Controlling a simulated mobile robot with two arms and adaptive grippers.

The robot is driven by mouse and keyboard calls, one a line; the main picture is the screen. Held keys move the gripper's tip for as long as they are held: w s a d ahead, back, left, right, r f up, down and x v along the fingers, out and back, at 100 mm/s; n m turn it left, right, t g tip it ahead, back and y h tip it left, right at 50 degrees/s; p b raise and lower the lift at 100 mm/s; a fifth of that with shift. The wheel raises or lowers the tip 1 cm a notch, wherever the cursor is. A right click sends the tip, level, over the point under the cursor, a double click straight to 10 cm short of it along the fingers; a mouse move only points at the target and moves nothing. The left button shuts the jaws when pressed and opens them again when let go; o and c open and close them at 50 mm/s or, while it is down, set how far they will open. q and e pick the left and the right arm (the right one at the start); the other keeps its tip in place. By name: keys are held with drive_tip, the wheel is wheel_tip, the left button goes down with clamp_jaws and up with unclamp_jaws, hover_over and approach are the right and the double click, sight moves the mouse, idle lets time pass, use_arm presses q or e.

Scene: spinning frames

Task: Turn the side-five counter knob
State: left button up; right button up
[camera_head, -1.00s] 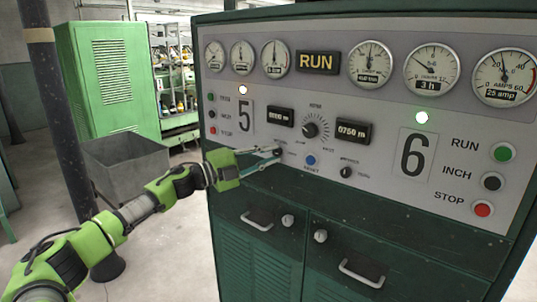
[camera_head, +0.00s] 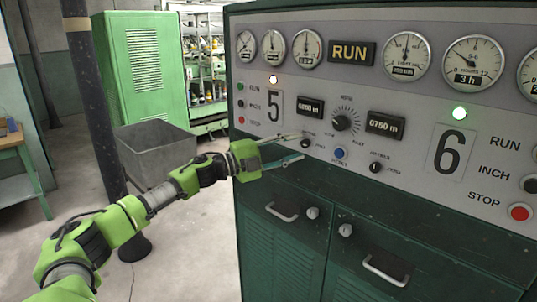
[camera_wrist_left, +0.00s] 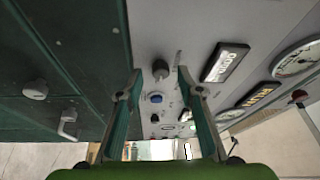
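The side-five counter knob (camera_head: 305,143) is a small black knob on the grey panel, below the left counter window (camera_head: 311,107) and left of the blue button (camera_head: 339,153). My left gripper (camera_head: 300,146) is open, one finger above the other, with its tips close to the knob at its left. In the left wrist view the black knob (camera_wrist_left: 160,68) stands beyond and between the tips of the spread gripper (camera_wrist_left: 158,82). I see no contact between fingers and knob. The knob's pointer is too small to read. My right gripper is out of view.
Close by are the large centre dial (camera_head: 342,123), the right counter window (camera_head: 384,124) and another black knob (camera_head: 375,167). Green cabinet doors with a handle (camera_head: 282,212) lie below. A grey bin (camera_head: 155,150) and a dark post (camera_head: 90,100) stand at left.

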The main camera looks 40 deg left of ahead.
use_arm(q)
drive_tip(key=r+v, duration=0.1)
drive_tip(key=v, duration=0.9)
drive_tip(key=shift+s+f, duration=0.2)
drive_tip(key=shift+f, duration=0.3)
idle(0.6)
